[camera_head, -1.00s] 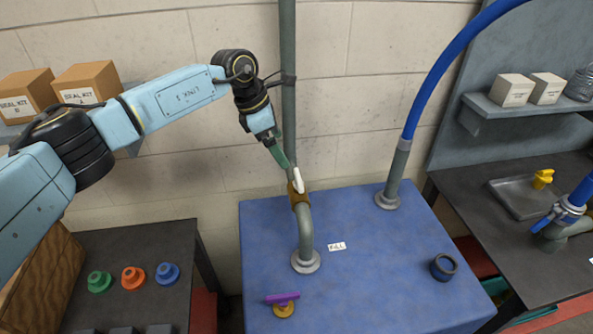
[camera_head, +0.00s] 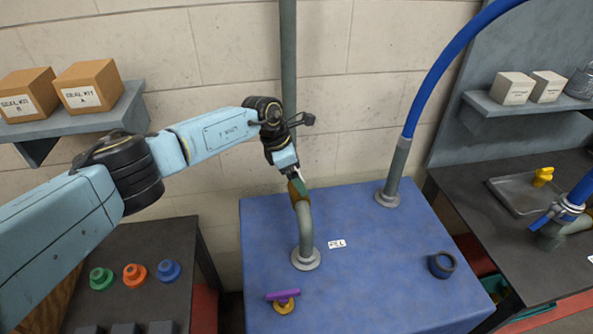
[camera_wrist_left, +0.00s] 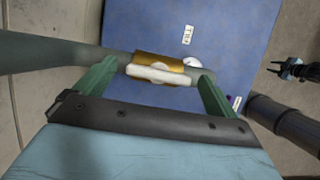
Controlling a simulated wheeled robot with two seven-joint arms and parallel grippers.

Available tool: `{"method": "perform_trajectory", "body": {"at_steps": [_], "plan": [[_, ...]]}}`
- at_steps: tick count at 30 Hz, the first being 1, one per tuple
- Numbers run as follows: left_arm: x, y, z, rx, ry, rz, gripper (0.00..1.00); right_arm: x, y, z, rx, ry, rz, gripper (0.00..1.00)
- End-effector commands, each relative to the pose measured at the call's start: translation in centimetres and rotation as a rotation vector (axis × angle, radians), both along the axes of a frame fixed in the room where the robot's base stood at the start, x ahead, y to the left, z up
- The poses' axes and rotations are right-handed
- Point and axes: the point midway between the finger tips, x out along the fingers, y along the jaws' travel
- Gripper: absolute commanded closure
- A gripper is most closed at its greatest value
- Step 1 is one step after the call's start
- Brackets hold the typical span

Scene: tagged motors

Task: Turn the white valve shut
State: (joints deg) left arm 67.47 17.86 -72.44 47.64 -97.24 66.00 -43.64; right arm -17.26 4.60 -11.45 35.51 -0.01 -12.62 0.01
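The white valve handle (camera_wrist_left: 162,74) lies along the pipe on its brass body (camera_wrist_left: 158,58), seen in the left wrist view. My left gripper (camera_head: 300,181) is at the valve. In the left wrist view its green fingers (camera_wrist_left: 160,75) are spread, one near each end of the handle. The right fingertip is very near the handle's end; contact cannot be told.
On the blue table (camera_head: 370,290) are a purple-handled valve (camera_head: 283,296), a dark ring (camera_head: 442,264), a FILL label (camera_head: 337,244) and a blue hose (camera_head: 440,70) on a pipe stub. Shelf boxes (camera_head: 90,85) stand at left.

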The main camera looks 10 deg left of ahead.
Motion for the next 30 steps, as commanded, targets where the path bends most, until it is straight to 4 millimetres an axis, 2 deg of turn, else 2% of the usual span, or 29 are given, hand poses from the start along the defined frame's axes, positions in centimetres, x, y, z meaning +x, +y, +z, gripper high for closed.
{"method": "perform_trajectory", "body": {"at_steps": [1, 9, 10, 20, 30], "plan": [[0.0, 0.0, 0.0, 0.000, 0.000, 0.000, 0.11, 0.0, 0.0, 0.0, 0.000, 0.000, 0.000, 0.66], [0.0, 0.0, 0.0, 0.000, 0.000, 0.000, 0.47, 0.0, 0.0, 0.0, 0.000, 0.000, 0.000, 0.66], [0.0, 0.0, 0.0, 0.000, 0.000, 0.000, 0.48, 0.0, 0.0, 0.0, 0.000, -0.001, 0.000, 0.66], [-0.1, 0.0, 0.2, 0.000, 0.001, 0.054, 0.48, 0.1, 0.0, 0.8, 0.000, -0.001, 0.000, 0.66], [-0.3, -0.2, 0.5, -0.001, 0.001, 0.296, 0.48, 0.1, 0.0, 3.9, 0.000, -0.002, 0.000, 0.66]]}}
